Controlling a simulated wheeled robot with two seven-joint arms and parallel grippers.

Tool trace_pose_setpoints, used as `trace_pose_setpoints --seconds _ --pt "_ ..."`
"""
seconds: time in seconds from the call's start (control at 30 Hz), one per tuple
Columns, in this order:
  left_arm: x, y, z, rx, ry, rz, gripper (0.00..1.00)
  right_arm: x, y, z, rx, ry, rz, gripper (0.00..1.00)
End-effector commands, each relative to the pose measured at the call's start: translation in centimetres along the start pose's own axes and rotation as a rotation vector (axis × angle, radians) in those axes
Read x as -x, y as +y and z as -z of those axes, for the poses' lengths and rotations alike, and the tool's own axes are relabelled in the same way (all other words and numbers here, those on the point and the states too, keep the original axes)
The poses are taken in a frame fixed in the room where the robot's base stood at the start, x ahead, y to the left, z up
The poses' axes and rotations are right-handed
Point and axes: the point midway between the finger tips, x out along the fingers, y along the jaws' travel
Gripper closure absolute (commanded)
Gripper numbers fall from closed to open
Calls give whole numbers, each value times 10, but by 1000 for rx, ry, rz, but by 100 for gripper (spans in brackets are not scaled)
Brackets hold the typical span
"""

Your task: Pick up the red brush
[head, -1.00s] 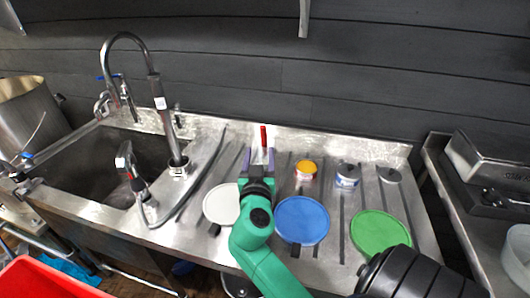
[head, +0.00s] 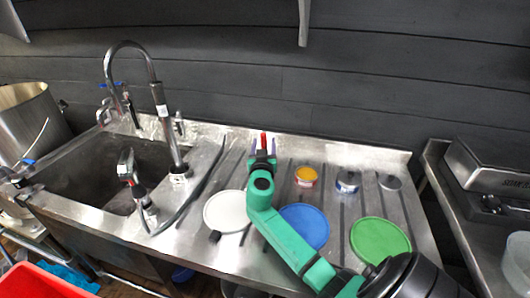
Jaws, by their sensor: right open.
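The red brush (head: 264,139) shows as a narrow upright red piece near the back edge of the steel drainboard. Its lower part is hidden by my right gripper. My right gripper (head: 263,147) is open, with its purple fingers one on each side of the red piece in this view. I cannot tell whether they touch it. My green right forearm reaches up from the lower right over the drainboard. My left gripper is not in view.
White (head: 227,211), blue (head: 311,223) and green (head: 380,241) round discs lie on the drainboard. An orange-topped tub (head: 306,177), a blue-and-white tin (head: 347,182) and a grey weight-like object (head: 389,182) stand right of the gripper. A sink with a tall tap (head: 160,100) is left.

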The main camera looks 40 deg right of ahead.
Motion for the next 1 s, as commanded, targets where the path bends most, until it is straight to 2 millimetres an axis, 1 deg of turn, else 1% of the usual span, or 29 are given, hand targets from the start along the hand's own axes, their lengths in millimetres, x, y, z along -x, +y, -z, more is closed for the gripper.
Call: trace_pose_setpoints --seconds 0.07,0.23,0.27,0.3,0.37,0.4,0.77,0.87,0.97,1.0 --pt "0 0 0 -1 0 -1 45 -7 0 -1 0 -1 -1 40" --pt "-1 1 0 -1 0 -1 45 -7 0 -2 -1 -2 0 40" --pt "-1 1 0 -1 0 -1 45 -7 0 -2 -1 -2 0 48" --pt "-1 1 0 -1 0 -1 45 -6 0 -2 -1 -2 0 63" --pt "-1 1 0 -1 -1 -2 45 -6 0 -2 -1 -2 0 86" --pt "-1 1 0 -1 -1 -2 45 -6 0 -2 -1 -2 0 100" --pt "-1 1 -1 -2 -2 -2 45 -6 0 0 -2 -2 0 100" --pt "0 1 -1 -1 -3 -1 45 -6 0 9 -4 0 0 100" --pt "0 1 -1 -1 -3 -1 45 -6 1 24 -5 2 1 100" --pt "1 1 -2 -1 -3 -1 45 -6 1 32 -6 2 1 100"
